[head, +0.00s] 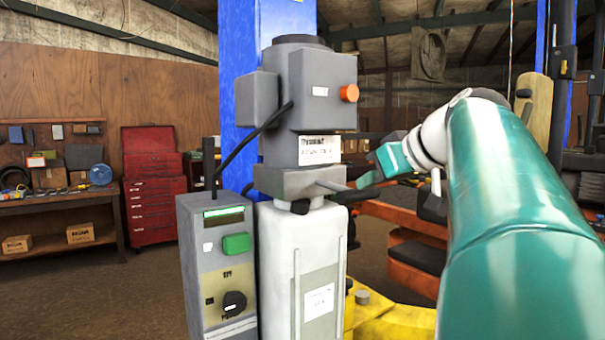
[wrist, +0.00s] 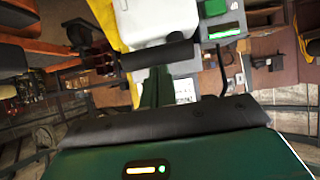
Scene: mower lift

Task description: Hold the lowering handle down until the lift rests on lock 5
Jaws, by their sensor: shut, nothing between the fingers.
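The lift's power unit has a grey motor housing (head: 322,88) above a white tank (head: 300,275). The lowering handle (head: 352,195) has a black grip and sticks out to the right just above the tank. In the wrist view the black grip (wrist: 157,54) lies across the tank, just beyond my fingertips. My gripper (head: 366,180) is shut and empty, close above the handle in the head view. I cannot tell whether it touches the grip. The green fingers also show in the wrist view (wrist: 157,86). No lock number is readable.
A grey control box (head: 216,280) with a lit green display, a green button (head: 236,243) and a black knob stands left of the tank. A blue post (head: 240,150) rises behind. Yellow lift parts (head: 395,322) and an orange machine (head: 415,250) are at right. Open floor lies left.

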